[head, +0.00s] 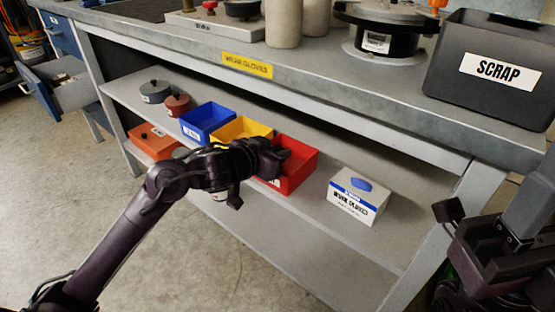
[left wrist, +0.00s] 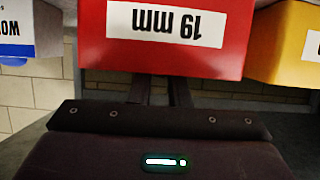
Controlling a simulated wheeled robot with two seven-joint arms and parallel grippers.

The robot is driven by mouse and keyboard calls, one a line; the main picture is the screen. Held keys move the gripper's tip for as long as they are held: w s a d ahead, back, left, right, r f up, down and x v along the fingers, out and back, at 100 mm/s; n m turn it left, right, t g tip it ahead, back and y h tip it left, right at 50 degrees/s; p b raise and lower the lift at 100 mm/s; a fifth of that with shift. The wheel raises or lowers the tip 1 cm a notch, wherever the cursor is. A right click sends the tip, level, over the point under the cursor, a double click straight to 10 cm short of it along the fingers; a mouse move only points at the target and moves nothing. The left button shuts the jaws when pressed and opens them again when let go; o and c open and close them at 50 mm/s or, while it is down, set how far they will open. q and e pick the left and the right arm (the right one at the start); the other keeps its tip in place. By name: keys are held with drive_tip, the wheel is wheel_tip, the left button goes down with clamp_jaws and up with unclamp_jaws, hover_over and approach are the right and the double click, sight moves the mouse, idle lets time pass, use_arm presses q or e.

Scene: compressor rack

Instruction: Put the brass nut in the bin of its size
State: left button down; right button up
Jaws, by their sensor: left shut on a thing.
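My left gripper (head: 283,156) is at the red bin (head: 301,167) on the shelf. In the left wrist view the red bin (left wrist: 235,50) shows upside down with a "19 mm" label, and the fingers (left wrist: 160,92) pass over its front rim, their tips hidden behind the front wall. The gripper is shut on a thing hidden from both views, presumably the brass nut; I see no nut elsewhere. A blue bin (head: 207,118) and a yellow bin (head: 240,127) stand left of the red one. My right gripper (head: 480,225) is at the lower right; its opening is unclear.
A white and blue glove box (head: 358,194) stands right of the red bin. Grey and brown lidded pots (head: 155,92) and an orange box (head: 150,141) are at the left. The benchtop (head: 330,62) overhangs the shelf, with a black scrap bin (head: 490,98) on it.

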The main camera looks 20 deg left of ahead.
use_arm(q)
drive_tip(key=shift+f, duration=0.4)
drive_tip(key=shift+r, duration=0.1)
drive_tip(key=shift+f, duration=0.6)
drive_tip(key=c, duration=1.4)
unclamp_jaws()
drive_tip(key=shift+o, duration=0.2)
